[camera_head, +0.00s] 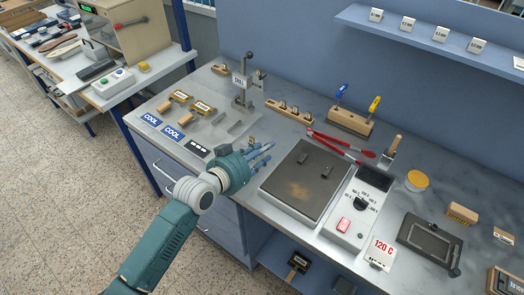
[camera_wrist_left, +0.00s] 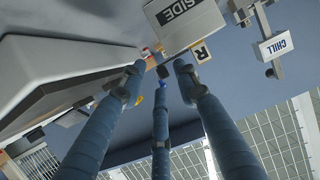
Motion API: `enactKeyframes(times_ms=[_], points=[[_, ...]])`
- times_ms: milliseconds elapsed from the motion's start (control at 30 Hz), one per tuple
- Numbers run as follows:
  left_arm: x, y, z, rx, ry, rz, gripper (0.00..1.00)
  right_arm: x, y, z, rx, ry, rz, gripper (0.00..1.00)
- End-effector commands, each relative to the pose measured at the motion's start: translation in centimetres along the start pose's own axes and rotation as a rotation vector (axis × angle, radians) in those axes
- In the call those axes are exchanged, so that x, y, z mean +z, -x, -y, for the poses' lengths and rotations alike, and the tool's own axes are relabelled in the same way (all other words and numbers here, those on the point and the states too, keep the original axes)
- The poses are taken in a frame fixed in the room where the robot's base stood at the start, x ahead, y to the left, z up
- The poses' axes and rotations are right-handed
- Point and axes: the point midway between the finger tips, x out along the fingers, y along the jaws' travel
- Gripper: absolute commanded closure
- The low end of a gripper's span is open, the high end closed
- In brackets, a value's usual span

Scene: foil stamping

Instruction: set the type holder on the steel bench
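I cannot tell for certain which piece is the type holder. A similar dark labelled block (camera_head: 298,262) is on the shelf below. My left gripper (camera_head: 263,156) is low over the bench, left of the hot plate, fingers pointing right and spread. In the left wrist view, its fingers (camera_wrist_left: 160,80) are apart; a grey block marked SIDE (camera_wrist_left: 187,20) is beyond the fingertips. My right gripper is not in view.
The hot plate (camera_head: 297,187) stands right of the left gripper, beside its control box (camera_head: 350,225). Red-handled tongs (camera_head: 338,143) lie behind it. The CHILL stand (camera_head: 243,90) and a wooden rack (camera_head: 289,110) are farther back.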

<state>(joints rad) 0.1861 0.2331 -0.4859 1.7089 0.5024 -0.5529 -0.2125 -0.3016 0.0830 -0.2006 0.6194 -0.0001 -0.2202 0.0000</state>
Motion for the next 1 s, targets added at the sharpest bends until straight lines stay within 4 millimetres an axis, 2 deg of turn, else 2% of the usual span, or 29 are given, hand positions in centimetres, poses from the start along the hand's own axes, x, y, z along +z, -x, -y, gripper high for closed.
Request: enactKeyframes(times_ms=[167,267,700,833,1000], points=[[-0.2,0.1,0.0,-0.001,0.000,0.002,0.68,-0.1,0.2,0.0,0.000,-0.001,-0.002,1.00],[0.0,0.9,0.1,-0.001,0.000,0.003,0.68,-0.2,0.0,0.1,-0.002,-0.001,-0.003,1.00],[0.0,9.5,0.0,0.000,-0.004,0.002,0.68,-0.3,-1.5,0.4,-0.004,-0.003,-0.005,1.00],[-0.1,11.2,0.1,-0.001,-0.001,0.001,0.68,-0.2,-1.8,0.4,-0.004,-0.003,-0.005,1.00],[-0.2,12.1,0.0,0.000,0.000,0.002,0.68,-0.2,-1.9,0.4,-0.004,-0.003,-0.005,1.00]])
